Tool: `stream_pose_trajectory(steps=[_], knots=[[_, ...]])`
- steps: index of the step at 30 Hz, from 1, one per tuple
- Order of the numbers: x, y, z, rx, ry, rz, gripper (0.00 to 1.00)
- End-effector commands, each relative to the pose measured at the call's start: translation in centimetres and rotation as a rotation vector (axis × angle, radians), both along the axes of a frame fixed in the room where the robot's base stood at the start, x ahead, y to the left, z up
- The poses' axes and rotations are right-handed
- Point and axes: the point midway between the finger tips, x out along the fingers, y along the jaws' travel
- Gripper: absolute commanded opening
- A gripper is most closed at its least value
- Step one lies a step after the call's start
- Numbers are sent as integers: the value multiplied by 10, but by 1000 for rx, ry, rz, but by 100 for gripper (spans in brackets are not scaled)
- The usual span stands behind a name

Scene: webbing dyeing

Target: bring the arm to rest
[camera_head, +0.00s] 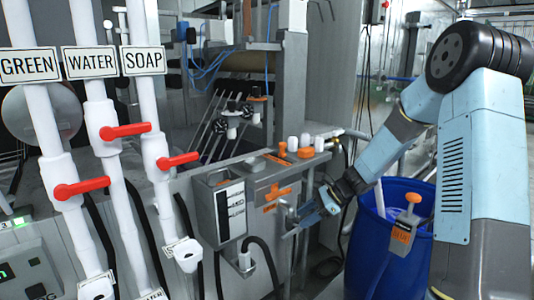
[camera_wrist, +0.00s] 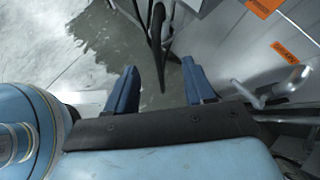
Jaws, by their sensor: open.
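My gripper (camera_head: 308,218) is at the end of my light-blue arm, which reaches down and left from the right side of the head view. In the wrist view my gripper (camera_wrist: 160,80) shows two blue fingers spread apart with nothing held between them. A metal lever handle (camera_wrist: 272,88) stands just right of the right finger, seemingly apart from it. In the head view the handle (camera_head: 287,210) shows by the fingertips on the grey machine's front. Whether the fingers touch it there I cannot tell.
A blue barrel (camera_head: 370,245) with an orange-handled tool (camera_head: 408,222) stands below my arm. White pipes with red valve levers (camera_head: 125,131) fill the left. A level-gauge box (camera_head: 220,207) is on the grey machine (camera_head: 178,195). A black hose (camera_wrist: 158,40) hangs beyond the fingers.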

Motion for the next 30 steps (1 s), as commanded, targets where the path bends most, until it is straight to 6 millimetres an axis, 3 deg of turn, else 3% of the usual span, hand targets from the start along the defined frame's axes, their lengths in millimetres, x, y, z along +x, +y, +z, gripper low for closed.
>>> stream_pose_trajectory(steps=[9,30], knots=[[-48,-7,58,-208,-221,241,53],[-168,-42,166,-632,-633,733,53]])
